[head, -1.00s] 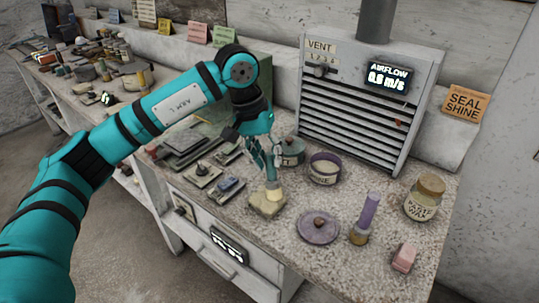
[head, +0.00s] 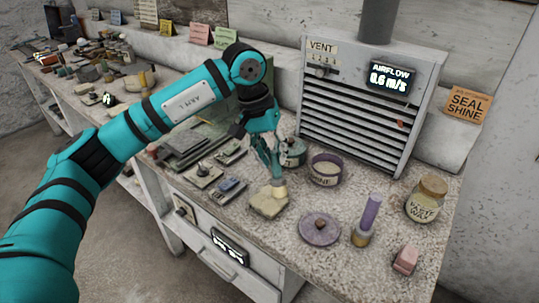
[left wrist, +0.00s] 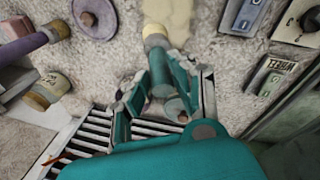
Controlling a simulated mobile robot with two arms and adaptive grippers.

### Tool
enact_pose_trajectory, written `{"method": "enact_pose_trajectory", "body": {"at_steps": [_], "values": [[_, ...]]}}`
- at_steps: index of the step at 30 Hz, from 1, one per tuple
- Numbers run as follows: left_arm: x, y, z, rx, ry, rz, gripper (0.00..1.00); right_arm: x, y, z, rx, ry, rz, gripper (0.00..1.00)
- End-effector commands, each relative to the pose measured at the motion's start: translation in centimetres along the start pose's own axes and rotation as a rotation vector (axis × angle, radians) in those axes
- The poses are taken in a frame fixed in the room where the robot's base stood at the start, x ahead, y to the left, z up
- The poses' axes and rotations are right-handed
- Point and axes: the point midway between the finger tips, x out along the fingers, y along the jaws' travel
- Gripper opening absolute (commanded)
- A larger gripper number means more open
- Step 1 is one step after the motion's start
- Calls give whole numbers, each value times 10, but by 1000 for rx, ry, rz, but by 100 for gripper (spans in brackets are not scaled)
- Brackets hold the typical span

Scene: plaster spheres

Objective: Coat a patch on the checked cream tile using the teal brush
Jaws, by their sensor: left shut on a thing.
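A cream tile (head: 264,205) lies flat near the front edge of the bench; it also shows at the top of the left wrist view (left wrist: 178,12). I cannot make out a checked pattern on it. My left gripper (head: 272,158) is shut on the teal brush (head: 278,180), above the tile's back right part. The brush points down, and its pale ferrule and tip (left wrist: 155,36) reach the tile's edge area. Whether the bristles touch the tile, I cannot tell. My right gripper is not in view.
A purple-rimmed tub (head: 326,170) and a teal pot (head: 293,153) stand behind the tile. A purple lid (head: 320,229), a purple-handled brush (head: 367,220), a wax jar (head: 426,198) and a pink block (head: 405,260) are to the right. Small plates (head: 203,176) lie left.

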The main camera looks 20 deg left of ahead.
Motion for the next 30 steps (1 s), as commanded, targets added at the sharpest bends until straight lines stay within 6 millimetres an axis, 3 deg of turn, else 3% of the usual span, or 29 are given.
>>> {"method": "enact_pose_trajectory", "body": {"at_steps": [11, 30], "values": [[3, 4, -11, 0, 0, -1, 0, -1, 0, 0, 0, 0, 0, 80], [-1, -8, 18, 0, 0, -1, 0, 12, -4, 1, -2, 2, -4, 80]]}}
